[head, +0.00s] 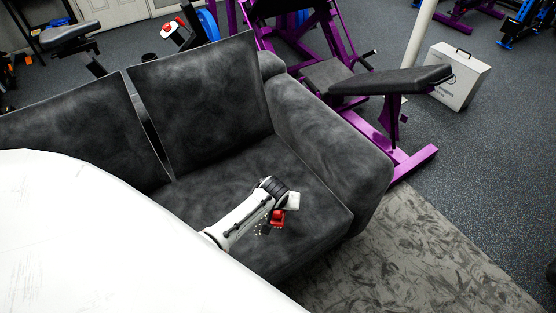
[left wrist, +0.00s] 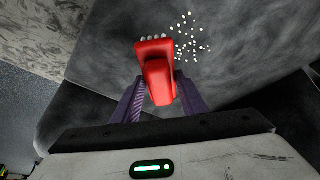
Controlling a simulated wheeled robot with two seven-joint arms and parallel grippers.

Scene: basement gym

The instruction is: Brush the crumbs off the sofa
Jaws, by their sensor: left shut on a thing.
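The dark grey sofa (head: 195,205) has a seat, two back cushions and a rounded arm at the right. My left gripper (head: 285,210) is low over the right part of the seat. It is shut on a red brush (head: 278,217). In the left wrist view the brush (left wrist: 157,78) sits between the fingers, with pale bristle tufts at its far edge. Pale crumbs (left wrist: 188,40) lie scattered on the seat just beyond and to the right of the brush. In the head view the crumbs (head: 262,230) are small specks beside it. My right gripper is not in view.
The sofa's right arm (head: 330,140) rises beside the seat. Purple gym equipment (head: 408,160) stands close behind and right of it. A patterned grey rug (head: 430,250) lies in front. A white case (head: 458,75) stands on open floor at the right.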

